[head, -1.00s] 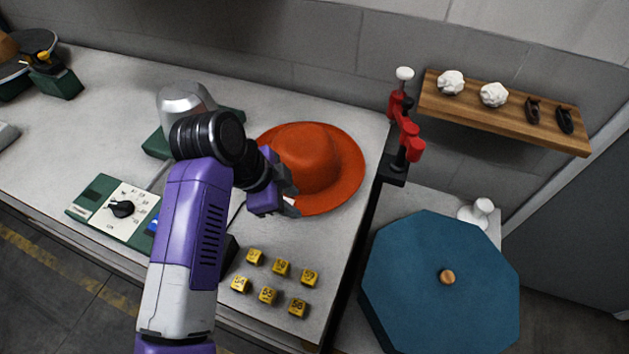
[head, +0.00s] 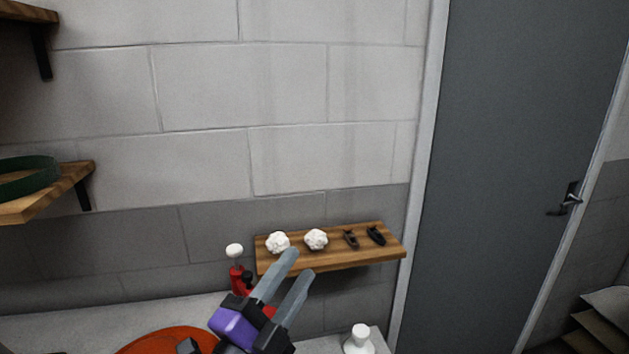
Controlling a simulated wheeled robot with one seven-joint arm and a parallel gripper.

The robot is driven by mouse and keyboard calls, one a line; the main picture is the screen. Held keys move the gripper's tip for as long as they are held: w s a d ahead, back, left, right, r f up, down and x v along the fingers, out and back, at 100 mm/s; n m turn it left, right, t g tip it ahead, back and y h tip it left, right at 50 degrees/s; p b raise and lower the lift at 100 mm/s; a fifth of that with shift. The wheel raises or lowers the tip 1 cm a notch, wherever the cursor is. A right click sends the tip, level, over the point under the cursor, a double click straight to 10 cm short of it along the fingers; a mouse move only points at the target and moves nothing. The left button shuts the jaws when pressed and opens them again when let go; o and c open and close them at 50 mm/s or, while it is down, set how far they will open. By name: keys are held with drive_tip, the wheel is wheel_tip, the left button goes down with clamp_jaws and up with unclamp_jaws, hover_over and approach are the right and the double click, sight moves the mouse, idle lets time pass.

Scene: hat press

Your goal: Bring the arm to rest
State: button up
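My gripper (head: 293,268) shows at the bottom centre of the head view, with its two grey fingers pointing up and to the right. The fingers are apart and nothing shows between them. Its tips appear in front of the small wooden shelf, overlapping its front edge in the picture; I cannot tell how far from it they are. The orange hat (head: 168,341) is at the bottom edge, left of my gripper, and only its upper part shows. Most of my arm is below the picture.
The wooden shelf (head: 385,248) on the wall holds two white lumps (head: 277,242) and two small dark items (head: 376,235). A red clamp (head: 236,279) with a white knob stands left of it. A white knobbed piece (head: 359,340) is below. A grey door (head: 510,150) is at right.

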drive_tip(key=s+d+r+n+t+y, duration=0.2)
drive_tip(key=s+d+n+t+y, duration=0.55)
drive_tip(key=n+y, duration=0.35)
drive_tip(key=s+d+f+n+g, duration=0.2)
drive_tip(key=s+d+f, duration=0.3)
drive_tip(key=s, duration=0.5)
drive_tip(key=s+d+f+n+g, duration=0.3)
drive_tip(key=s+d+f+g, duration=0.2)
drive_tip(key=s+f, duration=0.5)
drive_tip(key=s+d+f+n+g+h, duration=0.1)
drive_tip(key=s+d+f+n+g, duration=0.2)
drive_tip(key=s+d+f, duration=0.3)
drive_tip(key=s+f+g, duration=0.1)
drive_tip(key=s, duration=0.4)
drive_tip(key=shift+s+f, duration=0.2)
drive_tip(key=shift+g, duration=0.25)
